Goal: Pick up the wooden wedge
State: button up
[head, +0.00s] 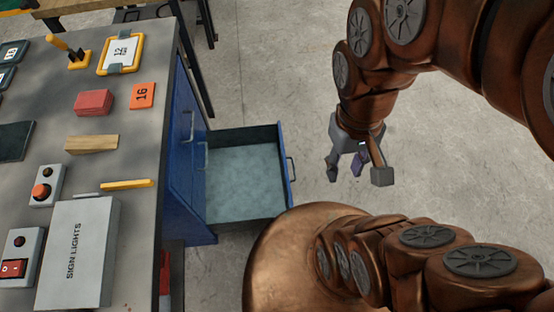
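The wooden wedge (92,144) is a pale tan, long piece lying on the grey workbench top at the left, below the red block in the picture. Nothing covers it. My gripper (357,174) hangs over the concrete floor, to the right of the bench and well apart from the wedge. Its fingers point down and are spread apart. A small purple part shows between them; I cannot tell whether it belongs to the gripper.
Around the wedge on the bench (150,120) lie a red block (93,102), an orange "16" card (142,95), a yellow marker (127,184), a button box (47,186) and a "SIGN LIGHTS" box (78,252). A blue drawer (284,200) stands open between bench and gripper.

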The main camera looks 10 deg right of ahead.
aim_at(75, 144)
jog(key=u, duration=2.05)
jog(key=k, duration=1.25)
jog(key=z, duration=1.25)
